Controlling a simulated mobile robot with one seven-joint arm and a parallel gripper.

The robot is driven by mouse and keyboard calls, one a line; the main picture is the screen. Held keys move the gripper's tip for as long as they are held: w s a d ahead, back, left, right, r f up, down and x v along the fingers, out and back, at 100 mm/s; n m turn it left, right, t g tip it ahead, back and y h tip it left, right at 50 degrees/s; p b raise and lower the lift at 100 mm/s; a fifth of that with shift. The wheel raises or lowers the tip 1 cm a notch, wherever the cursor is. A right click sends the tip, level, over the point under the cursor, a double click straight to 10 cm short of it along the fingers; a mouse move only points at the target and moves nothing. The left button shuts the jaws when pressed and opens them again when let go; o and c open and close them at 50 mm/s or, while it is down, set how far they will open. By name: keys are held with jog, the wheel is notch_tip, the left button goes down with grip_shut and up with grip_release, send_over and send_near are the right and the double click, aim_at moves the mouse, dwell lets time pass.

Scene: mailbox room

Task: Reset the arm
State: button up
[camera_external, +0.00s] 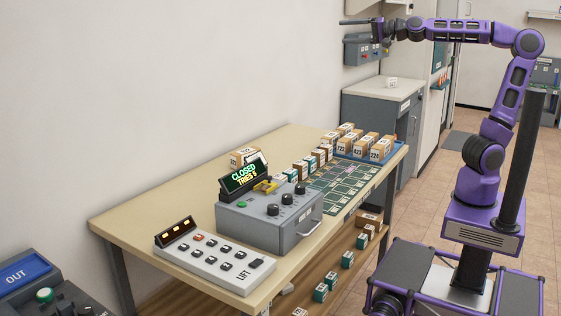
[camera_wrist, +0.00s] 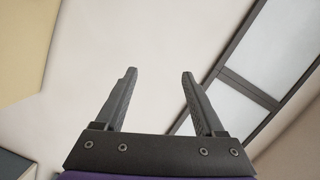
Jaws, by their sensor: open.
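My purple arm is raised at the right of the external view, with its forearm stretched level to the left. My gripper (camera_external: 362,22) is at the top, high above the far end of the table and apart from everything on it. In the wrist view my gripper (camera_wrist: 158,98) shows two grey fingers spread apart with nothing between them. Behind the fingers there is a pale plain surface and a dark-framed panel (camera_wrist: 265,85).
The table (camera_external: 180,190) bears a grey box with knobs (camera_external: 270,220), a "CLOSED" display (camera_external: 244,174), a LIFT button panel (camera_external: 215,257) and several labelled boxes (camera_external: 373,146). A grey wall box (camera_external: 362,50) hangs just below my gripper. Floor at the right is partly clear.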

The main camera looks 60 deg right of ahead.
jog(key=s+a+f+n+g+h+p, duration=0.1)
jog(key=s+f+n+g, duration=0.9)
jog(key=s+f, duration=1.5)
jog(key=shift+s+a+n+g+h+p, duration=0.2)
jog(key=shift+a+n+g+h+p, duration=0.35)
jog(key=shift+h, duration=0.55)
jog(key=shift+a+f, duration=0.15)
notch_tip(320, 180, down, 12)
jog(key=b, duration=1.2)
jog(key=shift+r, duration=0.2)
notch_tip(320, 180, up, 12)
jog(key=p, duration=1.2)
jog(key=shift+r, duration=0.2)
